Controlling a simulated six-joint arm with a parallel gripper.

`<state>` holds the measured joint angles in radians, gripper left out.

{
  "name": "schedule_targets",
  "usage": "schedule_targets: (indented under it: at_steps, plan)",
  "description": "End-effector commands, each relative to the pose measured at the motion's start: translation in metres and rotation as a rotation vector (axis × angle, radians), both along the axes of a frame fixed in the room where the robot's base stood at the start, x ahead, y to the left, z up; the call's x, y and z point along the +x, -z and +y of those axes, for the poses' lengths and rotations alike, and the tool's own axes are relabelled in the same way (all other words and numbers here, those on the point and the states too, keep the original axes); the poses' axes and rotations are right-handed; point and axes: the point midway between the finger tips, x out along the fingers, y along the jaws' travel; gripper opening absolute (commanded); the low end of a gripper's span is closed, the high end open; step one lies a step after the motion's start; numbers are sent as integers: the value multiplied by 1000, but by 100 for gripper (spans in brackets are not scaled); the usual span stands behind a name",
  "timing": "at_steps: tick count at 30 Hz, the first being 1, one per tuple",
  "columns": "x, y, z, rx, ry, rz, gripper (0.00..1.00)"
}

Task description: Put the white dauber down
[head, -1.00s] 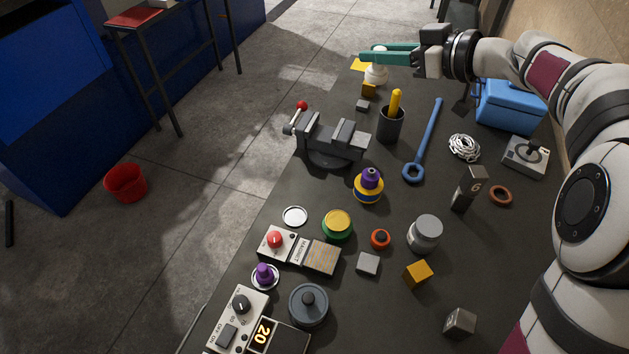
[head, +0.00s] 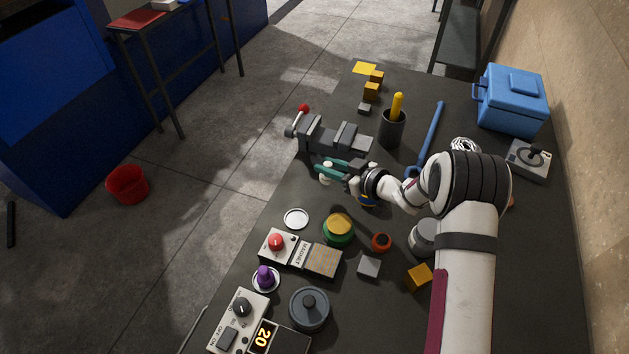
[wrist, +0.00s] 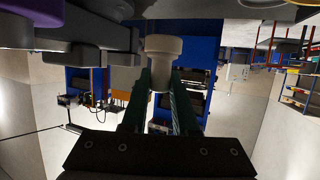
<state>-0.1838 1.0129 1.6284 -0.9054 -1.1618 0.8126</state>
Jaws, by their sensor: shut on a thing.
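The white dauber (head: 326,168) is held between the green fingers of my gripper (head: 330,172), just in front of the grey vise (head: 335,137) in the head view. It is mostly covered by the fingers there. A bare silver disc (head: 296,218) lies on the table below my gripper in the head view. Another silver disc nearby carries a purple dauber (head: 265,276).
A green pot with a yellow top (head: 338,229), a magnet box with a red knob (head: 279,244) and a blue-yellow pot, mostly hidden by my gripper, are close by. A cup with a yellow stick (head: 392,128) stands behind. The table's left edge is near the bare disc.

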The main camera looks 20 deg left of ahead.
Motion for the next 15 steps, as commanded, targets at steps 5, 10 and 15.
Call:
schedule_targets:
  at_steps: [5,10,15]
  plan:
    - [0,20,33,0,0,-1,0]
    - [-1,50,37,-1,1,2,0]
    - [0,62,36,-1,1,0,0]
